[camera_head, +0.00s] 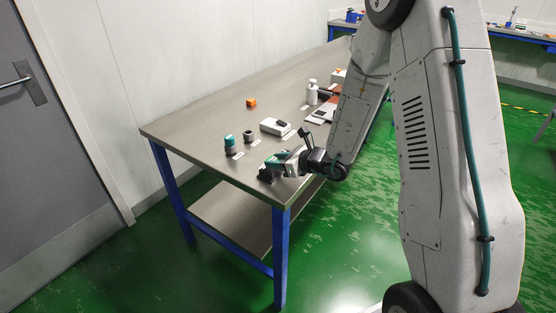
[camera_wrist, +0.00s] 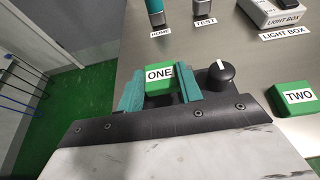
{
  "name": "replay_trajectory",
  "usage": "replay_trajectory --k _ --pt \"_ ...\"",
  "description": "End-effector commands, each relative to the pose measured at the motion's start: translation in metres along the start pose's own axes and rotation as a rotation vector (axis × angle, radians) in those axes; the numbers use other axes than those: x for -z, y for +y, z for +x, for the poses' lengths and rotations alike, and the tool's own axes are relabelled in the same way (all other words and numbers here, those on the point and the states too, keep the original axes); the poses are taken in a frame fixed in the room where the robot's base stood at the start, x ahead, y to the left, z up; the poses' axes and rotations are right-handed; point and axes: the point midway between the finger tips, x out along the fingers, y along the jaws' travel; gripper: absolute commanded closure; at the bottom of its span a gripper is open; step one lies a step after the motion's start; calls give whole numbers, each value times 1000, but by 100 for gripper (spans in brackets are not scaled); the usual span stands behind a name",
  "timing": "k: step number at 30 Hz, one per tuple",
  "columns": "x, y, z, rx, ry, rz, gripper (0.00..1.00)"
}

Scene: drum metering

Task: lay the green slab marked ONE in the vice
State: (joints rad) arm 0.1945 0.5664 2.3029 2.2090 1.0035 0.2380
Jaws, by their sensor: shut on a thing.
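The green slab marked ONE (camera_wrist: 159,85) is between the two teal fingers of my gripper (camera_wrist: 160,90) in the wrist view, its label facing up. The fingers are shut on its sides. In the head view my gripper (camera_head: 274,164) is low over the near end of the table, and I cannot make out the slab there. I cannot tell whether the slab touches the table. A second green slab marked TWO (camera_wrist: 292,97) lies to the right. I cannot pick out the vice with certainty in either view.
A black knob (camera_wrist: 220,75) with a white mark is just right of the fingers. An orange block (camera_head: 251,102) lies farther back. The table's left part is bare.

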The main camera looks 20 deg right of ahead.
Motion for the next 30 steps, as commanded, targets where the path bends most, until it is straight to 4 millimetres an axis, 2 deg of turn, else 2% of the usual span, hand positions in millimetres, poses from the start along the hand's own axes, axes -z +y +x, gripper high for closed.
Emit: replay_trajectory --k 18,19,21,30 --pt "12 0 4 -1 1 0 89" --pt "12 0 4 -1 2 0 59" --pt "12 0 4 -1 3 1 43" --pt "9 1 3 -2 5 1 43"
